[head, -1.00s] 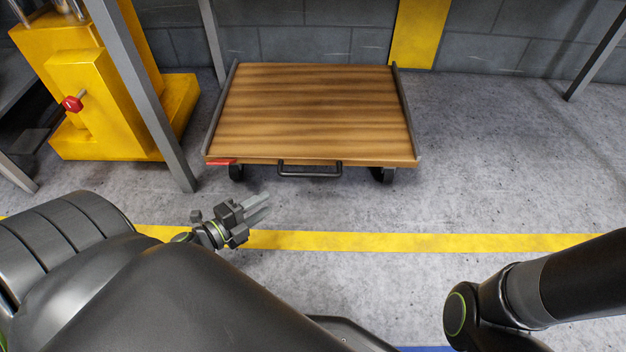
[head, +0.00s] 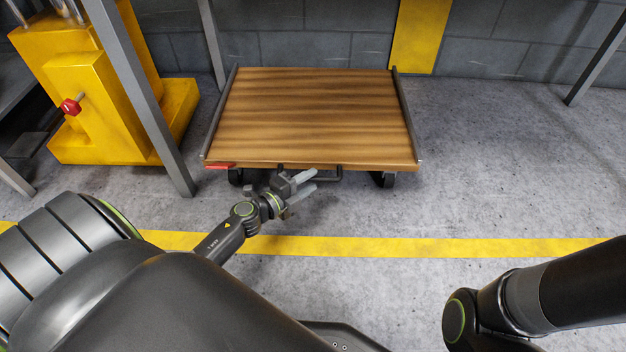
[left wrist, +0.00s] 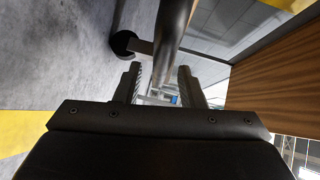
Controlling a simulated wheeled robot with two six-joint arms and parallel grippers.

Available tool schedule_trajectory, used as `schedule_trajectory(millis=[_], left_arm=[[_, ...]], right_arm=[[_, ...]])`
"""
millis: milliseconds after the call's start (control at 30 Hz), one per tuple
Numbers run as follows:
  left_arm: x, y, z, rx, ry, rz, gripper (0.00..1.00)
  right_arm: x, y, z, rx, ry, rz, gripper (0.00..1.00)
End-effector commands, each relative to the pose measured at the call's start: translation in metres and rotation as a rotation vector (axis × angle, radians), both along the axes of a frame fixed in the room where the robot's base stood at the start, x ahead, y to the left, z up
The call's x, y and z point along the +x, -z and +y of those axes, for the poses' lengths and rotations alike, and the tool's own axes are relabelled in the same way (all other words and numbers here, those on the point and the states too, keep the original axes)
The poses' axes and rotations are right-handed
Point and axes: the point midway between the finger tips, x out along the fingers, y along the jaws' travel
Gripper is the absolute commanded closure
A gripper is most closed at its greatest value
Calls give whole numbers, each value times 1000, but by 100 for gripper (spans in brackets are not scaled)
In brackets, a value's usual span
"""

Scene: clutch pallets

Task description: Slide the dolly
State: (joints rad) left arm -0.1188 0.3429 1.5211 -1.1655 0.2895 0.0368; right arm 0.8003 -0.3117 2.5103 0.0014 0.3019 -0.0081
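The dolly (head: 312,115) has a wooden deck with dark metal side rails and stands on the concrete floor near the back wall. Its dark handle (head: 338,175) hangs at the front edge, partly hidden by my left gripper. My left gripper (head: 306,183) is at the handle with its fingers apart. In the left wrist view the handle bar (left wrist: 174,35) runs toward the gap between the open fingers (left wrist: 159,86), and the wooden edge (left wrist: 280,75) is at the right. Whether a finger touches the bar I cannot tell. My right arm shows, but its gripper is out of view.
A red tab (head: 218,167) is at the dolly's front left corner. A yellow machine (head: 105,100) and a grey post (head: 145,100) stand at the left. A yellow line (head: 400,246) crosses the floor. Floor right of the dolly is clear.

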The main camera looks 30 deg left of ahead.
Motion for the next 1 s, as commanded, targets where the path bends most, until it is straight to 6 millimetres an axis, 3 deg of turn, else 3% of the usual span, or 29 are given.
schedule_trajectory(millis=[200, 500, 800, 1000], left_arm=[[18, 4, -5, -1, 0, 1, 64], [20, 3, -5, -1, 0, 1, 64], [20, 3, -5, -1, 0, 1, 100], [20, 3, -5, -1, 0, 1, 100]], right_arm=[[0, 3, 0, 7, -9, 3, 64], [-1, 2, 0, 13, -18, 0, 64], [-1, 2, 0, 10, -15, -1, 64], [-1, 2, 0, 6, -11, -2, 64]])
